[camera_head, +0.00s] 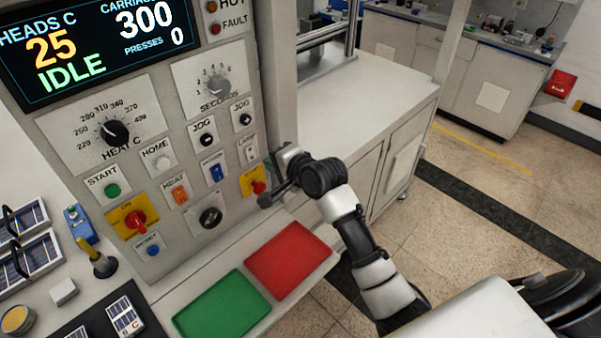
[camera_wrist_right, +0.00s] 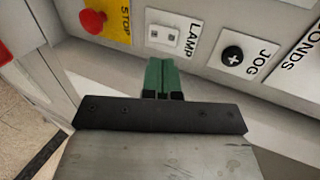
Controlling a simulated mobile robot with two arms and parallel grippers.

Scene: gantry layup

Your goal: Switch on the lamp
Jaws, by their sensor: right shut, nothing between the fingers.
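The lamp switch (camera_head: 249,151) is a small white plate marked LAMP at the right edge of the control panel. In the right wrist view the lamp switch (camera_wrist_right: 166,36) shows light, squarish parts beside its label. My right gripper (camera_head: 271,168) is in front of the panel's right edge, close to the switch. In the wrist view the green fingertips of the right gripper (camera_wrist_right: 160,62) are together and empty, just below the switch plate in the picture. I cannot tell whether they touch the panel. My left gripper is not in view.
A red stop button (camera_wrist_right: 93,21) on a yellow plate is beside the lamp switch, and a JOG button (camera_wrist_right: 233,56) is on its other side. A red tray (camera_head: 290,260) and a green tray (camera_head: 222,304) lie below the panel. A white cabinet (camera_head: 375,90) stands behind my right arm.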

